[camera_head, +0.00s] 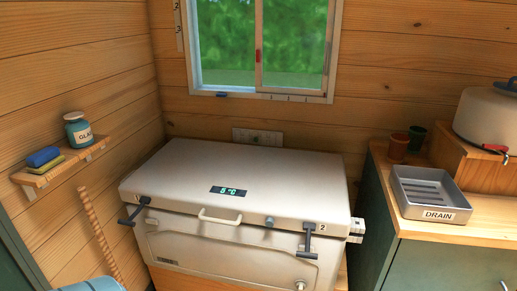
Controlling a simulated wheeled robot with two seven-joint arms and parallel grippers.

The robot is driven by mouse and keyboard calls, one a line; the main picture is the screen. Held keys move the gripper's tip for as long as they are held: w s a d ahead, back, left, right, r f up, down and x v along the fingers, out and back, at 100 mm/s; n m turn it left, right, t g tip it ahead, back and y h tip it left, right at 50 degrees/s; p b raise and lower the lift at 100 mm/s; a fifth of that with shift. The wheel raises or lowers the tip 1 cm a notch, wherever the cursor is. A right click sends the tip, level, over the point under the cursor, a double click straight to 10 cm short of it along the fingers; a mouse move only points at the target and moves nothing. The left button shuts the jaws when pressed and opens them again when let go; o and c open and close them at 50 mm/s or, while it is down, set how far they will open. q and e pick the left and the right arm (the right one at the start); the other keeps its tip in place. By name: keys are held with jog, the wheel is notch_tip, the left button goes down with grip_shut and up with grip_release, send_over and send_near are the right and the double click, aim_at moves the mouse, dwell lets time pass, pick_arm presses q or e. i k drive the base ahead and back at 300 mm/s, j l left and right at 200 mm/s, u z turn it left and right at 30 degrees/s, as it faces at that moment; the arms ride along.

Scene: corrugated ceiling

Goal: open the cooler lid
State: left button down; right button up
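A white chest cooler (230,250) stands in the middle below the window. Its lid (280,170) lies flat and closed on the body. A small display (228,191) on the lid glows green, and a pale handle (219,217) sits at the lid's front edge. A dark T-shaped latch (133,211) is at the front left. A second dark latch (308,241), by a "2" label, is at the front right. I cannot tell for sure whether either latch is fastened. Neither of my grippers is in view.
At right, a counter (485,218) bears a grey drain tray (430,193), two cups (398,148) and a white tank (490,120) on a wooden block. At left, a wall shelf (60,165) holds a jar (78,130) and sponges. A striped pole (98,235) stands left of the cooler.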

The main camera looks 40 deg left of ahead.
aim_at(228, 183)
jog(key=u, duration=1.75)
